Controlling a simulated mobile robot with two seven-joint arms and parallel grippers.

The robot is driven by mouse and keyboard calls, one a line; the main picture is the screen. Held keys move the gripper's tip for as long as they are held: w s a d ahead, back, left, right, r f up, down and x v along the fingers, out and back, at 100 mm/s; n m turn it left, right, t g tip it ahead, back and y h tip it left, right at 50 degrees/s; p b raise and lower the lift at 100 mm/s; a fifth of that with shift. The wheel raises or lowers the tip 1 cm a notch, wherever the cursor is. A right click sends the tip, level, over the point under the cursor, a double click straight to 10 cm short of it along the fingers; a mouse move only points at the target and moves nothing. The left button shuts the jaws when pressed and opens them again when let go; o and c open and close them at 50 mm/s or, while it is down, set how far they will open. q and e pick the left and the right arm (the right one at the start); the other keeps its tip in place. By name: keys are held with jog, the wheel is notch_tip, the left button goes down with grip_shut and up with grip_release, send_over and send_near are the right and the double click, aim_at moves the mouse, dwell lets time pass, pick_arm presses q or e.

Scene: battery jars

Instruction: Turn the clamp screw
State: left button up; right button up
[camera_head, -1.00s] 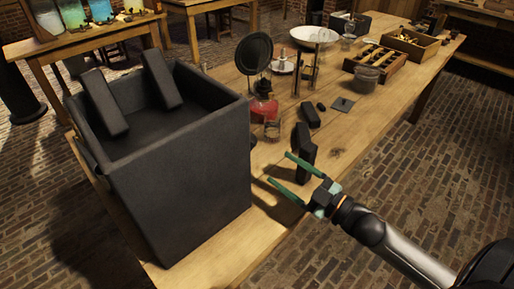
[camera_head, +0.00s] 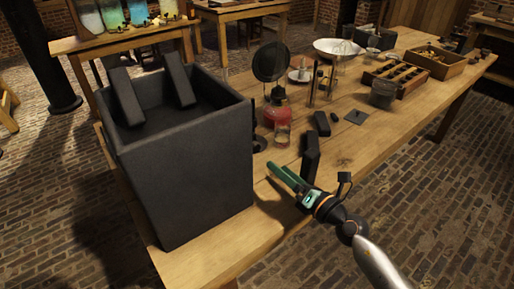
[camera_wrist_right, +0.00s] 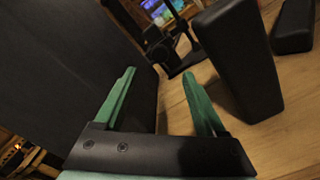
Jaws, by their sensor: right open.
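My right gripper (camera_head: 280,172) is open and empty. Its green fingers point toward the right wall of the big dark box (camera_head: 190,180). In the right wrist view my right gripper (camera_wrist_right: 160,74) has a clear gap between its fingers. Beyond the fingertips is a dark fitting (camera_wrist_right: 178,48), apart from them; it may be the clamp, but its screw cannot be made out. In the head view a small dark part (camera_head: 258,144) shows beside the box's right wall. My left gripper is not in view.
A black block (camera_head: 310,158) stands close to my right gripper, and another (camera_head: 321,124) lies behind it. A red lamp (camera_head: 277,112), a round dark disc (camera_head: 271,62) and a wooden rack (camera_head: 400,78) stand farther back. The table's front right edge is clear.

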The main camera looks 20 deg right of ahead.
aim_at(257, 150)
jog(key=b+x, duration=0.1)
jog(key=x, duration=1)
jog(key=shift+w+a, duration=0.1)
jog(key=shift+w, duration=0.25)
grip_shut()
